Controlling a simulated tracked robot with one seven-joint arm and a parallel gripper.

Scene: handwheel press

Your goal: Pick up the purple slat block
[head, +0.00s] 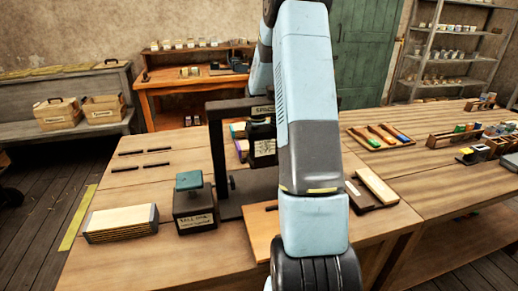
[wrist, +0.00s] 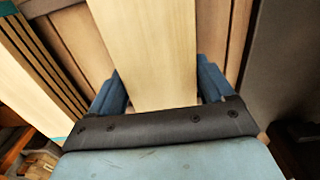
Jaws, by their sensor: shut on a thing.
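In the wrist view my gripper (wrist: 160,86) is shut on a pale-topped wooden block (wrist: 148,35), with one blue finger along each side. The block runs out of the top of the picture, so its end colour does not show there. A slatted block with teal ends (wrist: 22,55) lies to its left, apart from it. In the head view a purple-ended block (head: 242,145) shows only in part behind the black press frame (head: 215,140). My gripper is hidden there behind my arm and the press.
A block with grey ends (head: 121,223) and a dark labelled box with a green top (head: 194,208) stand at the front left of the bench. Dark strips (head: 140,168) lie behind them. A tray of coloured pieces (head: 381,136) is to the right.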

